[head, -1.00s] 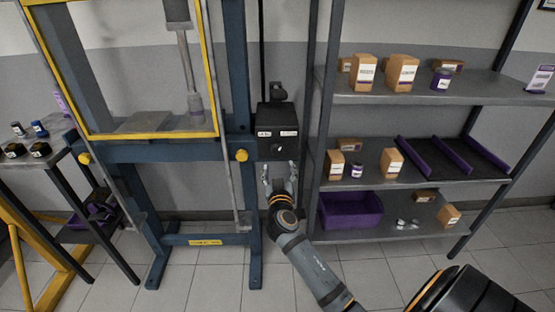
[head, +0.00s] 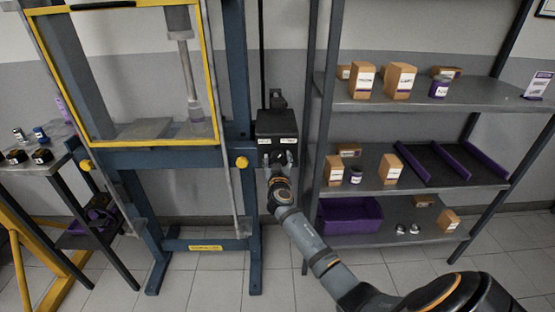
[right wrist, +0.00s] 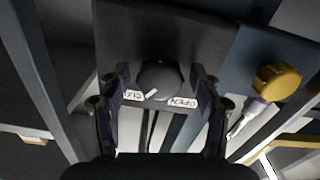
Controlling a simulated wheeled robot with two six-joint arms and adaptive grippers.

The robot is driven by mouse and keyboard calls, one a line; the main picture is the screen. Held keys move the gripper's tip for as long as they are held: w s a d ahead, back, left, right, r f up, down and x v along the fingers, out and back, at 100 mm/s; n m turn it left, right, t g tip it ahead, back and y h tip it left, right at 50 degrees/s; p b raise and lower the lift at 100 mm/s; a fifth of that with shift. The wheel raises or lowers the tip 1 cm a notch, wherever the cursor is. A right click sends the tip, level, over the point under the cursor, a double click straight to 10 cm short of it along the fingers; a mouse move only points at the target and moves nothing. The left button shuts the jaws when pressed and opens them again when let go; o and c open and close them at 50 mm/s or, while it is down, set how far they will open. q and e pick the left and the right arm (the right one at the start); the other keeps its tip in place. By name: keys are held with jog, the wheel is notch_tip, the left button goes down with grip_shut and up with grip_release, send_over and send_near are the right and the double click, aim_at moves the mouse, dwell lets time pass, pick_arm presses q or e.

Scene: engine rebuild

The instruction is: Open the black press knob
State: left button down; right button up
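The black press knob (right wrist: 160,80) is a round dark knob with a white pointer mark, on the front of a black control box (head: 276,124). Two white labels sit beside it; in the right wrist view one reads OPEN, and the pointer leans toward the other, CLS label. My right gripper (head: 278,160) is at the box front. In the right wrist view my right gripper (right wrist: 163,82) has its fingers apart on either side of the knob, with gaps visible, so it looks open. My left gripper is not in view.
The blue press frame (head: 240,200) with a yellow-edged guard and a yellow knob (head: 241,162) stands left of the box. A grey shelf (head: 430,104) with cartons, jars and a purple bin (head: 350,214) stands close on the right.

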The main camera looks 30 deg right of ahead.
jog(key=c, duration=1)
